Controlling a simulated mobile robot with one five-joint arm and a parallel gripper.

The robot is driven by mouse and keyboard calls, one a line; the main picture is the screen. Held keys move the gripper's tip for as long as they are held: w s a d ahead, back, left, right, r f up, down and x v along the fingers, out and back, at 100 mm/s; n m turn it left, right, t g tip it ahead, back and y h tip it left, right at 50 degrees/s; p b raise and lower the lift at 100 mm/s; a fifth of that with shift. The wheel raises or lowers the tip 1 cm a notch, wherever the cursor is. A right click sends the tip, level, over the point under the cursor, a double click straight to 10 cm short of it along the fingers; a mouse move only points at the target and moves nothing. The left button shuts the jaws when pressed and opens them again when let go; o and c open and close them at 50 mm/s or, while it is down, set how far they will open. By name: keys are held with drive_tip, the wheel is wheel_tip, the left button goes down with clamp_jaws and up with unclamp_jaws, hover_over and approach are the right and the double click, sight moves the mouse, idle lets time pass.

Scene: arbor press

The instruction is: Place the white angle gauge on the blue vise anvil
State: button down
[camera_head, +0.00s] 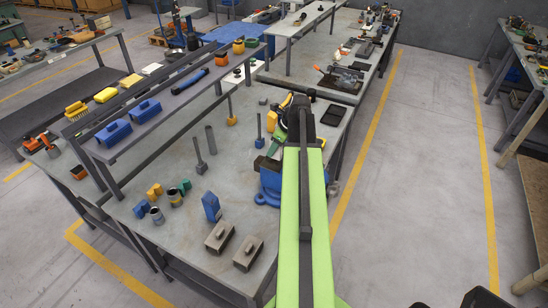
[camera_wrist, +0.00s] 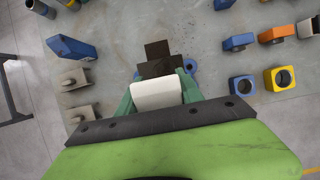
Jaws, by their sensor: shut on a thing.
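The white angle gauge (camera_wrist: 155,95) is between the green fingers of my gripper (camera_wrist: 158,92) in the wrist view. My gripper is shut on it. In the head view my gripper (camera_head: 277,146) is above and just behind the blue vise (camera_head: 268,187), and the gauge cannot be made out there. The vise is partly hidden by my green arm. In the wrist view a dark block-shaped top (camera_wrist: 158,64) lies just beyond the gauge, with blue vise parts (camera_wrist: 190,65) at its sides. I cannot tell whether the gauge touches the vise.
A blue angled block (camera_head: 211,207) and two grey blocks with knobs (camera_head: 221,237) stand on the table left of the vise. Upright posts (camera_head: 199,160) stand behind them. A raised shelf (camera_head: 150,122) runs along the table's left side. Open floor (camera_head: 430,200) lies to the right.

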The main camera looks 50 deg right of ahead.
sight(275, 154)
drive_tip(key=shift+s+f+b, duration=0.1)
drive_tip(key=shift+f+b, duration=1.6)
drive_tip(key=shift+f, duration=0.35)
drive_tip(key=c, duration=0.8)
unclamp_jaws()
drive_tip(key=shift+r, duration=0.1)
drive_tip(key=shift+o, duration=0.2)
drive_tip(key=shift+r+p, duration=0.3)
drive_tip(key=shift+p, duration=0.1)
drive_tip(key=p+v, duration=1)
drive_tip(key=v, duration=0.1)
drive_tip(key=shift+s+r+p, duration=0.3)
drive_tip(key=shift+p, duration=0.1)
